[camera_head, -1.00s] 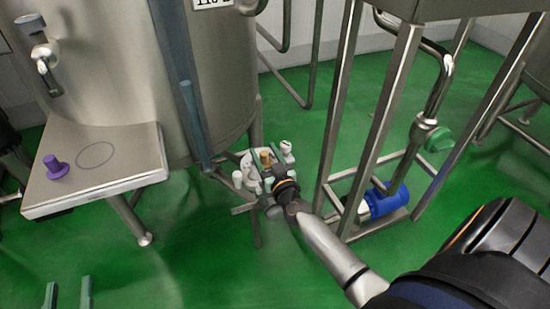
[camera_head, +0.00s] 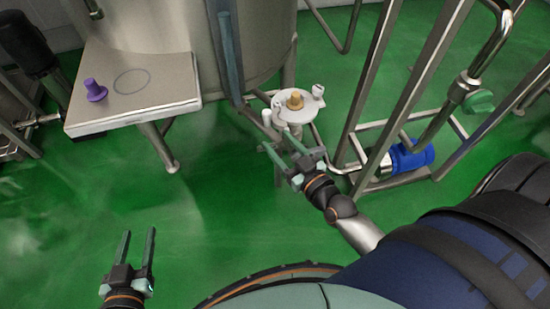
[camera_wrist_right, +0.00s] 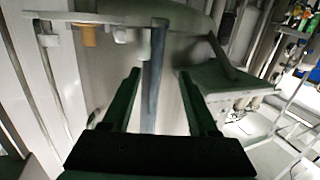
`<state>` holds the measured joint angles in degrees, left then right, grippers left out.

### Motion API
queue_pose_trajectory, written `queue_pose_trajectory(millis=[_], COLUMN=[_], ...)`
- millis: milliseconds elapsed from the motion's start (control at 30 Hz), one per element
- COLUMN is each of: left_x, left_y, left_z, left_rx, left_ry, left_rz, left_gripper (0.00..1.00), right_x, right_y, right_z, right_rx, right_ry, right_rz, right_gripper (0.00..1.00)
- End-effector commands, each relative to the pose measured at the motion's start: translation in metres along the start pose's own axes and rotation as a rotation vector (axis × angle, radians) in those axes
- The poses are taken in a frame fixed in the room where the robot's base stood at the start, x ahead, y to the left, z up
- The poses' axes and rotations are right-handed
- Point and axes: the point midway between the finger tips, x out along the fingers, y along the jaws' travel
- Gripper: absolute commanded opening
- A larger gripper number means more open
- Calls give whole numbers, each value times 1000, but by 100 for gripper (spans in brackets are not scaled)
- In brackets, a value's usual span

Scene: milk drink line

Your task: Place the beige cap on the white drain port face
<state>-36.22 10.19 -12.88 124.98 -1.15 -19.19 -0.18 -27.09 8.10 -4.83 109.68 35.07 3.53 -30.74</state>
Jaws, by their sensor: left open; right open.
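The beige cap (camera_head: 296,99) stands upright at the middle of a white round face (camera_head: 283,111), which looks like the drain port face. The cap also shows in the right wrist view (camera_wrist_right: 88,36), near the upper left beside the white face. My right gripper (camera_head: 280,141) is open and empty, in front of and below the white face, apart from the cap. Its two fingers (camera_wrist_right: 162,80) have nothing between them in the wrist view. My left gripper (camera_head: 139,231) is open and empty over the green floor at the lower left.
A steel shelf (camera_head: 180,85) at the left holds a purple knob-shaped piece (camera_head: 95,91) beside a drawn circle. The steel tank (camera_head: 265,40) stands behind the white face. A steel frame (camera_head: 385,95) and a blue motor (camera_head: 411,156) are to the right. Floor between the grippers is clear.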

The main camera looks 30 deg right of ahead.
Motion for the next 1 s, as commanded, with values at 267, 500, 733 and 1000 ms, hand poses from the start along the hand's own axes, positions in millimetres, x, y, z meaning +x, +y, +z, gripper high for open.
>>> queue_pose_trajectory(millis=[267,500,733,1000], left_x=[0,0,0,0], left_y=[0,0,0,0], left_z=[0,0,0,-1], left_rx=[0,0,0,0], left_ry=[1,1,2,2], left_rz=[-1,-1,-1,-1], left_gripper=[50,50,50,50], right_x=[-46,-58,-58,-58], right_y=[-72,-78,-77,-77], right_z=[9,12,12,12], right_rx=[-49,-59,-59,-59], right_ry=[-224,-285,-284,-283], right_rz=[-186,-182,-182,-182], right_gripper=[60,60,60,60])
